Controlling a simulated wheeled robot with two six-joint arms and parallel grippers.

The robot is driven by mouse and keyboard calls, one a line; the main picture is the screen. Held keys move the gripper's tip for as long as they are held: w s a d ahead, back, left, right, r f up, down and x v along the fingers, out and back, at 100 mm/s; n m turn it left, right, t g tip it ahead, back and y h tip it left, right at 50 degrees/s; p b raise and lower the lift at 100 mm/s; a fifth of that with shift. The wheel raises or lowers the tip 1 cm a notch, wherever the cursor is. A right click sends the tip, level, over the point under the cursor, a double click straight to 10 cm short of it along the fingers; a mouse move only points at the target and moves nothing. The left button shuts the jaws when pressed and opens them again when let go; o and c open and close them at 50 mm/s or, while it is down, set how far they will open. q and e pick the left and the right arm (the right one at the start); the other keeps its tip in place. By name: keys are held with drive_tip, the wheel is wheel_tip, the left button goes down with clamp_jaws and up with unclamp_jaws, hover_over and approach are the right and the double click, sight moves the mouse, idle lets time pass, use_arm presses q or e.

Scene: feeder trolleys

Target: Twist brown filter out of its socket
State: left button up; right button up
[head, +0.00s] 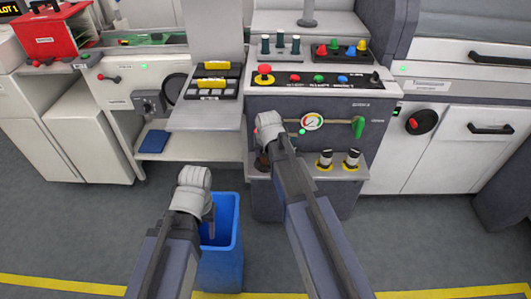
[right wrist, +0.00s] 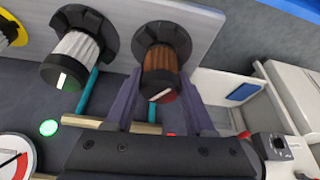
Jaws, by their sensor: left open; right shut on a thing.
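The brown filter (right wrist: 160,72) is a ribbed cylinder with a dark end cap, seated in a black ring socket (right wrist: 181,38) on the grey shelf in the right wrist view. My right gripper (right wrist: 160,102) has one finger on each side of the filter and is shut on it. In the head view the right wrist hides most of the filter (head: 262,161). My left gripper (head: 211,228) hangs open at the blue bin's opening, its fingertips partly hidden by my own wrist.
The blue bin (head: 221,262) stands on the floor. A blue block (head: 153,141) lies on the left shelf.

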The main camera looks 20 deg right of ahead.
clamp_jaws()
drive_tip(key=m, duration=0.2)
drive_tip(key=m+h, duration=0.1)
drive_tip(key=m, duration=0.1)
drive_tip(key=shift+w+a+g+h, duration=0.1)
drive_tip(key=shift+g+h, duration=0.2)
drive_tip(key=shift+m+g+h, duration=0.3)
drive_tip(key=shift+m+h, duration=0.1)
drive_tip(key=shift+m, duration=1.1)
drive_tip(key=shift+m, duration=0.8)
drive_tip(key=shift+s+m+g+h, duration=0.2)
drive_tip(key=shift+m+g+h, duration=0.1)
drive_tip(key=shift+m+g, duration=0.25)
drive_tip(key=shift+r, duration=0.15)
